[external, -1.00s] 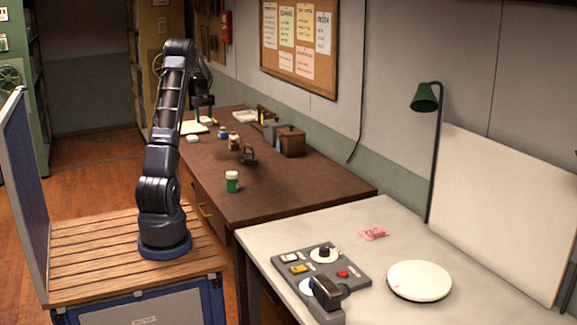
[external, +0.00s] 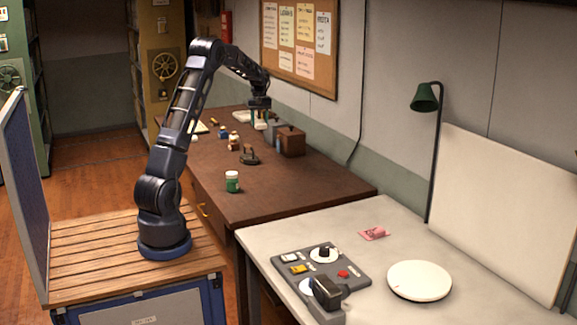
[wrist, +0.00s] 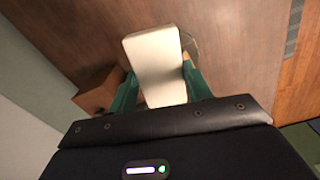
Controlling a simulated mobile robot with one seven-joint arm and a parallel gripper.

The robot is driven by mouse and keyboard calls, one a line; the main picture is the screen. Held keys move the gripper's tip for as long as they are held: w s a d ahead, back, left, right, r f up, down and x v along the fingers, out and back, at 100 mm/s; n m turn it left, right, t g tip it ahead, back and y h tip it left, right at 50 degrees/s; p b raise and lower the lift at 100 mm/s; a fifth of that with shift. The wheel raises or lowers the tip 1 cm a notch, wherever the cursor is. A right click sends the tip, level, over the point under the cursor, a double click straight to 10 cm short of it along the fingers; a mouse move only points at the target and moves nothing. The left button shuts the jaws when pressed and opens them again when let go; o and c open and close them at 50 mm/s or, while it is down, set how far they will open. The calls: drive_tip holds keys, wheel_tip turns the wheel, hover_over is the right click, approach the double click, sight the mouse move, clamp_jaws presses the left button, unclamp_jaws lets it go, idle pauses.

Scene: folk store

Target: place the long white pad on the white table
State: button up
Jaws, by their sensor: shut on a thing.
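The long white pad (wrist: 156,62) is between the green fingers of my gripper (wrist: 160,88) in the wrist view and sticks out beyond them. In the external view my gripper (external: 260,112) is above the far part of the brown desk, left of the brown box. The pad shows there only as a small pale patch (external: 260,123) below the fingers. The white table (external: 310,228) stands at the front right, well away from my gripper.
The brown desk (external: 290,193) holds a brown box (external: 291,141), a dark iron-like object (external: 249,156) and a green jar (external: 232,181). The white table carries a grey control panel (external: 345,262), a round white disc (external: 419,281), pink paper (external: 374,233) and a green lamp (external: 426,98). Its left back area is clear.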

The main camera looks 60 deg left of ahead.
drive_tip(key=w+d+m, duration=0.1)
drive_tip(key=w+d, duration=0.4)
drive_tip(key=d, duration=0.5)
drive_tip(key=w+d+m, duration=0.2)
drive_tip(key=w+d, duration=0.4)
drive_tip(key=d, duration=0.4)
drive_tip(key=w+d+m, duration=0.1)
drive_tip(key=w+d, duration=0.4)
drive_tip(key=d, duration=0.5)
drive_tip(key=w+d+m, duration=0.2)
drive_tip(key=d+m, duration=0.2)
drive_tip(key=d, duration=2.9)
drive_tip(key=s+d+m, duration=0.1)
drive_tip(key=s+d, duration=0.2)
drive_tip(key=d, duration=0.6)
drive_tip(key=s+d+m, duration=0.1)
drive_tip(key=s+d, duration=0.1)
drive_tip(key=d, duration=0.6)
drive_tip(key=m, duration=0.6)
hover_over(369, 308)
wheel_tip(369, 308, down, 20)
drive_tip(key=shift+s+r, duration=0.1)
